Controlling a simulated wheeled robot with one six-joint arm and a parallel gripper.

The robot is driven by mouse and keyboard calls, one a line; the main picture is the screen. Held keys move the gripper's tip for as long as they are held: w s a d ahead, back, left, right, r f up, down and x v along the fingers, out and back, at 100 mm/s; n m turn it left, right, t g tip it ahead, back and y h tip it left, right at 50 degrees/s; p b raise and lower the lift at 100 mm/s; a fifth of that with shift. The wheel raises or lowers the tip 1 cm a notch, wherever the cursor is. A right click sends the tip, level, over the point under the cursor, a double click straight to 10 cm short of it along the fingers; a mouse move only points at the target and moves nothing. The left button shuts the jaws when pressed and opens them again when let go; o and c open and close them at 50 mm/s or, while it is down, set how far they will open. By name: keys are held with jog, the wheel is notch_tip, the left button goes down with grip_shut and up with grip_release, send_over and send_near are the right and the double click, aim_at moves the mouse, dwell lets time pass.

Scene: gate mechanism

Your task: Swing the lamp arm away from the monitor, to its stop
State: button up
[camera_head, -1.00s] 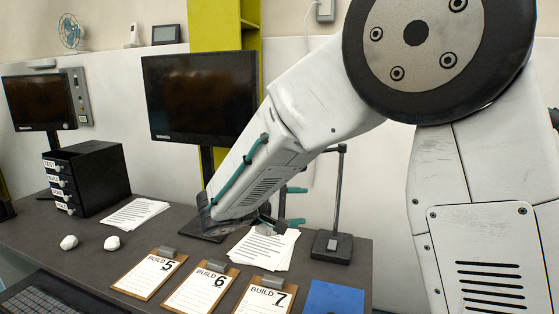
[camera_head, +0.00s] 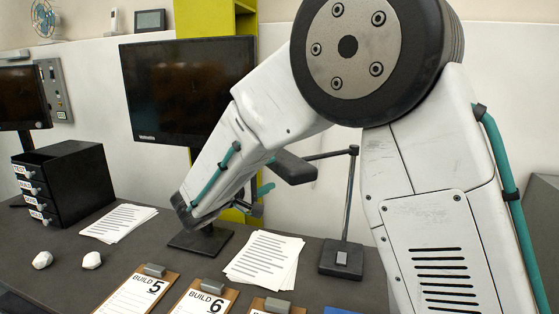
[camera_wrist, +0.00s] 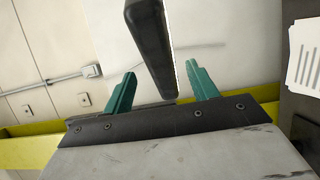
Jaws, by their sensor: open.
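The desk lamp has a dark square base (camera_head: 341,258), an upright pole and a thin lamp arm (camera_head: 330,154) reaching left from the pole's top. Its dark flat lamp head (camera_head: 293,168) is at the left end, right of the monitor (camera_head: 188,85) in the picture. My gripper (camera_head: 265,198) is open, low beside the lamp head, partly hidden by my own forearm. In the wrist view, the dark lamp head (camera_wrist: 150,45) runs between my gripper's two teal fingers (camera_wrist: 161,67). Gaps show on both sides; I cannot tell its depth relative to the fingertips.
Papers (camera_head: 264,260) and clipboards (camera_head: 205,302) lie on the desk in front of the lamp. A black drawer box (camera_head: 65,182) and two white lumps (camera_head: 91,260) are at left. The wall behind is close; my arm covers the right side.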

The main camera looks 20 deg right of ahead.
jog(key=shift+w+d, duration=0.25)
jog(key=shift+w, duration=0.4)
jog(key=x, duration=0.7)
jog(key=shift+c, duration=0.4)
